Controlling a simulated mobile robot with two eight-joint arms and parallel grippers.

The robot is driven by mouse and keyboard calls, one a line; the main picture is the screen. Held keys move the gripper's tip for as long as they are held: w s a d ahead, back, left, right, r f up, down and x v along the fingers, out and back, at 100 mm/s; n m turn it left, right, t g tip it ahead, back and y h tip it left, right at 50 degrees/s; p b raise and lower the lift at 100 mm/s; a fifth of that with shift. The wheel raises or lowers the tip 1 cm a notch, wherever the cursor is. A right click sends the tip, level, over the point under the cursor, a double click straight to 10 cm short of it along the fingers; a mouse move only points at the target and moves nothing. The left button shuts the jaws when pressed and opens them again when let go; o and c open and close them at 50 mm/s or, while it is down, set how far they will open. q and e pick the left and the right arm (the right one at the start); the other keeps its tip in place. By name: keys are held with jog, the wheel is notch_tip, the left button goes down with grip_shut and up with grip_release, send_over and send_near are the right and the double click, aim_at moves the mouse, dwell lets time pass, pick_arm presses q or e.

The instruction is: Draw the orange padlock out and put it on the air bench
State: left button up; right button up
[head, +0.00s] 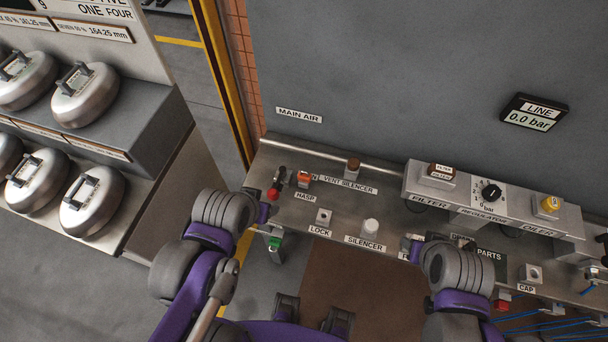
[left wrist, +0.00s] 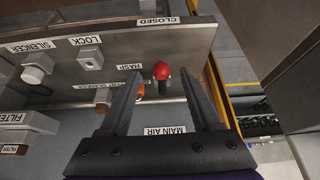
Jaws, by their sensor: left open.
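The orange padlock (head: 304,178) is at the hasp on the air bench (head: 385,212), behind the HASP label. In the left wrist view a bit of its orange (left wrist: 140,90) shows beside one finger, mostly hidden. A red ball knob (head: 273,194) stands left of it; in the left wrist view the knob (left wrist: 161,70) appears between my fingertips. My left gripper (left wrist: 161,77) is open and holds nothing. In the head view its fingers are hard to make out. My right gripper (head: 412,246) is over the bench front, its fingers largely hidden, so its state is unclear.
A LOCK block (head: 324,215) and silencer (head: 370,227) stand near the bench front. The filter (head: 437,176), regulator (head: 489,193) and oiler (head: 547,205) line a raised bar. A rack of steel pots (head: 89,95) stands left. Bare bench shows between the labels.

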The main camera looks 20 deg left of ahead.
pick_arm(q)
jog(key=shift+o, duration=0.4)
jog(key=w+d+r+g+p, duration=0.1)
jog(key=w+d+r+g, duration=0.1)
jog(key=w, duration=0.4)
jog(key=shift+w+d+r, duration=0.2)
jog(key=shift+w+r, duration=0.05)
jog(key=shift+r, duration=0.45)
jog(key=g+p, duration=0.1)
jog(key=g, duration=0.2)
send_over(305, 173)
jog(key=shift+w+a+f, duration=0.1)
jog(key=shift+w+f, duration=0.1)
pick_arm(e)
jog(key=r, duration=0.1)
jog(key=w+r, duration=0.1)
jog(key=r, duration=0.1)
jog(key=shift+w, duration=0.1)
pick_arm(q)
jog(key=shift+f, duration=0.1)
notch_tip(305, 173, down, 9)
jog(key=b, duration=0.5)
pick_arm(e)
notch_tip(305, 173, down, 7)
jog(key=s, duration=0.2)
jog(key=shift+s, duration=0.1)
